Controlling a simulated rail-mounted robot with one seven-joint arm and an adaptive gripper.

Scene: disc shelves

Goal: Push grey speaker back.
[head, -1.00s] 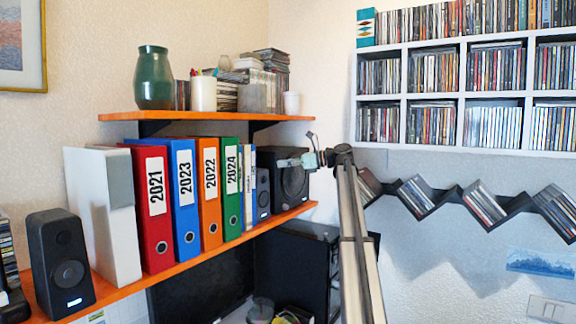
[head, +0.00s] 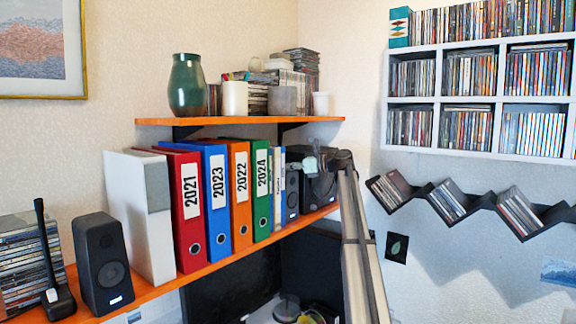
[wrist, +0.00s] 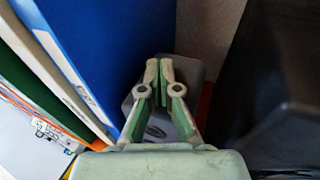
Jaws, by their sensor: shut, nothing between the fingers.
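The grey speaker (head: 292,192) is a small, narrow upright box on the lower orange shelf. It stands between the thin folders and a larger black speaker (head: 322,190). In the wrist view, part of the grey speaker (wrist: 198,75) shows behind and around my fingers, with a round driver partly hidden below them. My gripper (head: 306,163) is in front of the speakers near their upper part, and in the wrist view its fingertips (wrist: 165,67) are together with nothing held. The fingertips overlap the grey speaker in the picture; I cannot tell whether they touch it.
A blue folder (wrist: 95,50) stands close on the left of my fingers, and the black speaker's dark side (wrist: 285,85) is on the right. Labelled binders (head: 215,200) fill the middle of the lower shelf. The upper shelf (head: 240,121) hangs above with a green vase.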

